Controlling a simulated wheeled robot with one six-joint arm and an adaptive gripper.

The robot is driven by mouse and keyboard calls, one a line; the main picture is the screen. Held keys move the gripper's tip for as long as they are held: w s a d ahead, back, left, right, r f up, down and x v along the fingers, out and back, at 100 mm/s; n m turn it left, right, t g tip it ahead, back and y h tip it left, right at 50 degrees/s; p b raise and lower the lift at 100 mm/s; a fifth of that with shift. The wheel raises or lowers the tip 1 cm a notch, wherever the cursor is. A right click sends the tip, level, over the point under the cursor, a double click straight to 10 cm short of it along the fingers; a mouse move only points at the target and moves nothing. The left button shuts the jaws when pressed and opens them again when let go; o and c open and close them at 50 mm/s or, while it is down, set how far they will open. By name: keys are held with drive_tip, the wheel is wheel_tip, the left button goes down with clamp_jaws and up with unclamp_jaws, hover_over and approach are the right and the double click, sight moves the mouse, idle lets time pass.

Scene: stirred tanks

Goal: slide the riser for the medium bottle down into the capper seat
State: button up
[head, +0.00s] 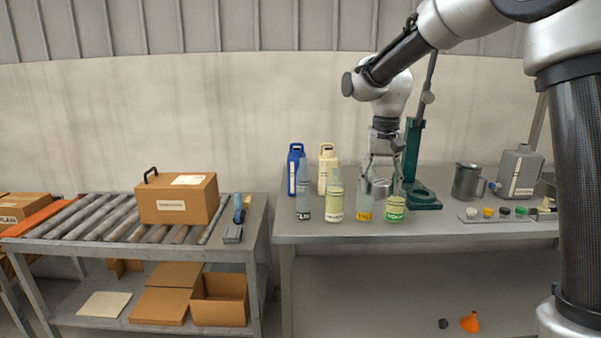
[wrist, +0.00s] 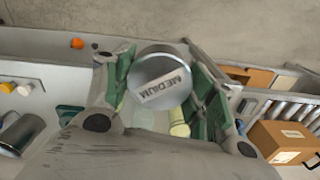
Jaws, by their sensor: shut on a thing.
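The riser (wrist: 160,88) is a short grey metal cylinder with a label reading MEDIUM. In the wrist view it sits between the two fingers of my gripper (wrist: 162,90), which is shut on it. In the head view my gripper (head: 381,180) points down and holds the riser (head: 380,187) above the bench, behind the front bottles. The green capper (head: 413,150) stands just to the right, with an upright column and a ring-shaped seat (head: 424,200) at its base. The riser is apart from the seat, to its left. Bottles partly hide the riser's lower side.
Several labelled bottles (head: 335,200) stand along the bench (head: 460,230) front, close to my gripper. Blue (head: 296,170) and cream (head: 327,168) jugs stand behind. A metal mug (head: 467,182), a grey canister (head: 517,172) and a tray of caps (head: 490,219) are right of the capper.

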drive_tip(key=d+f+n, duration=0.1)
drive_tip(key=d+f, duration=0.3)
drive_tip(key=f, duration=0.8)
drive_tip(key=d+f, duration=0.5)
drive_tip(key=f, duration=0.8)
drive_tip(key=shift+s+d+n, duration=0.3)
drive_tip(key=shift+s+n, duration=0.1)
drive_tip(key=shift+s, duration=0.05)
